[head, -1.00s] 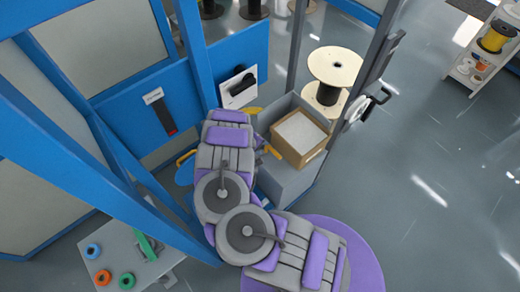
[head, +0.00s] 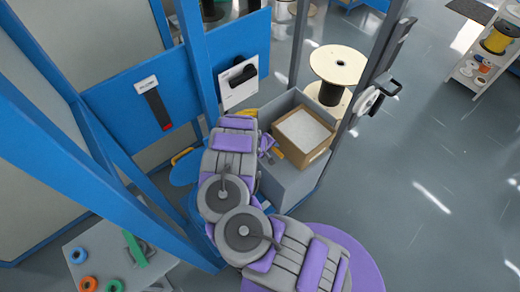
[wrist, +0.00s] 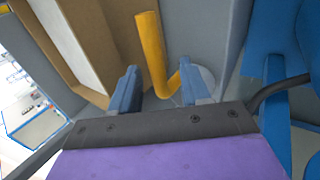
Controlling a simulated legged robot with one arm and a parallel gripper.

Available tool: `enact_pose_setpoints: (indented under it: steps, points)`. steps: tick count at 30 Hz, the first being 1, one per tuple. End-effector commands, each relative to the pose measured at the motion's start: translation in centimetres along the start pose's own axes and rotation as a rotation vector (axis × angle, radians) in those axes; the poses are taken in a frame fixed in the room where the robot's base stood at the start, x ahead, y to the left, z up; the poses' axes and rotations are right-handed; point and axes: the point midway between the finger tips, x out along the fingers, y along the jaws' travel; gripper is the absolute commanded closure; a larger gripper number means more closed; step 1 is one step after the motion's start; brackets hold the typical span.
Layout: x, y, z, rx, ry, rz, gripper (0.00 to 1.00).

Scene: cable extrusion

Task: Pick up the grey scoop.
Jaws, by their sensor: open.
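In the wrist view a yellow bent handle (wrist: 151,50) stands up between the two blue fingers of my gripper (wrist: 160,88). A pale grey rounded part (wrist: 207,76) shows behind the right finger, near the handle's lower end. This appears to be the grey scoop, though most of its bowl is hidden. The fingers are open, with gaps on both sides of the handle.
Blue frame posts (head: 196,50) stand close to my arm. A cable spool (head: 337,68) stands behind.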

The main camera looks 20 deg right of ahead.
Motion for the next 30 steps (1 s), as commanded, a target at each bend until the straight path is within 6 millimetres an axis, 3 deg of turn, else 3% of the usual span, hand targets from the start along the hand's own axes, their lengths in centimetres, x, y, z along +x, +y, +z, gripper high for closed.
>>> enact_pose_setpoints:
  steps: [1, 6, 16, 30]
  points:
    - [1.1, -0.1, 0.2, 0.0, -0.003, 0.0, 0.53]
    - [2.5, 0.1, 0.1, 0.0, 0.001, -0.002, 0.53]
    - [2.6, 0.0, 0.0, 0.0, 0.001, -0.001, 0.54]
    - [2.6, 0.0, 0.0, 0.0, 0.001, -0.001, 0.99]
